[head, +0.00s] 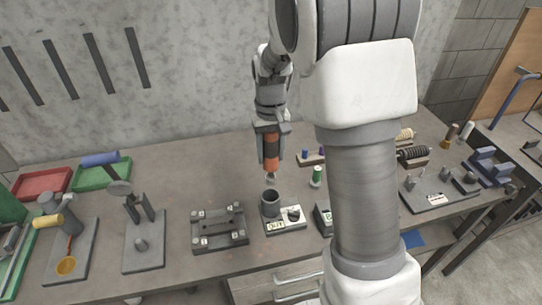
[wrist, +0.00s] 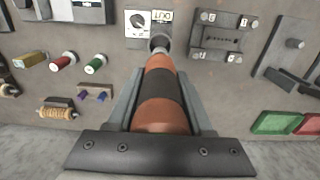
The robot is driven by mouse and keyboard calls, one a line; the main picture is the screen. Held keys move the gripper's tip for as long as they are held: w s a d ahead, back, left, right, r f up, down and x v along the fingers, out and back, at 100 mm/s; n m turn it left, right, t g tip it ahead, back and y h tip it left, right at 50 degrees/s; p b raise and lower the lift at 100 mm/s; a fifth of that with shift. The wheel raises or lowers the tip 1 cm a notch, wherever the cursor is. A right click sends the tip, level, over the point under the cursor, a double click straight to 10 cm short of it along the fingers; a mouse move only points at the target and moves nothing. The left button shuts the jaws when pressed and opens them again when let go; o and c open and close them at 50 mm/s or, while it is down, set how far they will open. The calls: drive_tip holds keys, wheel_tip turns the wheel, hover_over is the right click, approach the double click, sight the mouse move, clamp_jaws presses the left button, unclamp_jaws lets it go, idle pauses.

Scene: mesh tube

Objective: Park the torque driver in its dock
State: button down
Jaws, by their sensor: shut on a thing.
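The torque driver (head: 271,152) has an orange and black handle and a pale metal tip. My gripper (head: 270,130) is shut on its handle and holds it roughly upright, tip down, above the bench. In the wrist view the driver (wrist: 160,92) runs away from me between the two fingers of my gripper (wrist: 161,75). The driver's tip is above the cup, with a small gap in the head view. In the wrist view the tip partly covers the cup (wrist: 158,40).
A grey clamp-like fixture (head: 219,228) stands left of the cup. A green-topped spool (head: 317,177) stands to its right. Red (head: 41,184) and green (head: 101,174) trays lie at the back left. My arm hides part of the right bench.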

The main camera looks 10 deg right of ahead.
sight(271, 169)
drive_tip(key=shift+f+b, duration=2.2)
drive_tip(key=shift+f, duration=0.85)
wheel_tip(271, 169, down, 6)
drive_tip(key=b, duration=0.4)
drive_tip(key=shift+f+b, duration=0.25)
drive_tip(key=shift+b, duration=0.05)
idle(4.0)
